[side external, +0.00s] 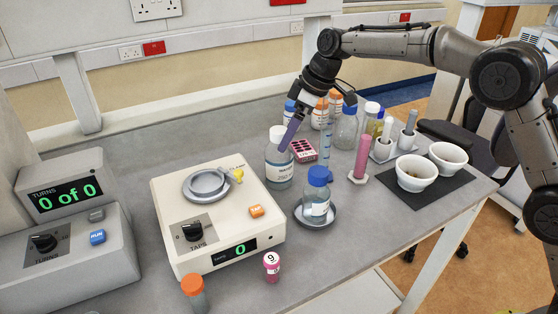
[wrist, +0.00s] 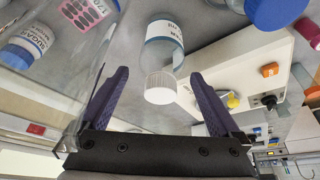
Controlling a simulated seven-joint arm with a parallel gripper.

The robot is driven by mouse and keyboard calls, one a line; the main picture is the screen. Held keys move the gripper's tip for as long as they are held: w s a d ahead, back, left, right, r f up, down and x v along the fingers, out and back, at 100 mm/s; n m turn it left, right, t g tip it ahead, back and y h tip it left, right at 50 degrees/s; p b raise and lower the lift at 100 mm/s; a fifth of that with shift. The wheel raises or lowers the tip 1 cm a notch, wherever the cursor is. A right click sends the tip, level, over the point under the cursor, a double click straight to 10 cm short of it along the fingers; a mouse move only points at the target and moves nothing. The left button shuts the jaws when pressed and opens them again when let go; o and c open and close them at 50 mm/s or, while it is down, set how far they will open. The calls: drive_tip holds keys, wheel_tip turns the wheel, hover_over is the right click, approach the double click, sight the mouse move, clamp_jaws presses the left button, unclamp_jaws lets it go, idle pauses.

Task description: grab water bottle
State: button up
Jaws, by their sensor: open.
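A clear bottle with a white cap and a white label (side external: 279,170) stands upright on the bench, just behind the cream tapping machine. I take it for the water bottle, but its label is too small to read surely. My gripper (side external: 286,145) comes down at a slant from above right, with its purple fingers beside the bottle's cap and neck. In the wrist view, my gripper (wrist: 158,78) is open, and the bottle's white cap (wrist: 160,88) shows between the two fingers. The bottle body (wrist: 165,40) lies beyond it. I cannot tell whether a finger touches it.
A blue-capped bottle (side external: 317,196) stands in a grey dish near the front. A clear graduated cylinder (side external: 325,148), a pink-filled cylinder (side external: 361,158) and a pink well plate (side external: 304,150) stand close right. The tapping machine (side external: 170,228) is close left. Two white bowls (side external: 413,184) are further right.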

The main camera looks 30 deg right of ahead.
sight(279, 153)
drive_tip(key=shift+x, duration=3.5)
drive_tip(key=shift+s, duration=0.1)
clamp_jaws()
drive_tip(key=shift+r, duration=0.2)
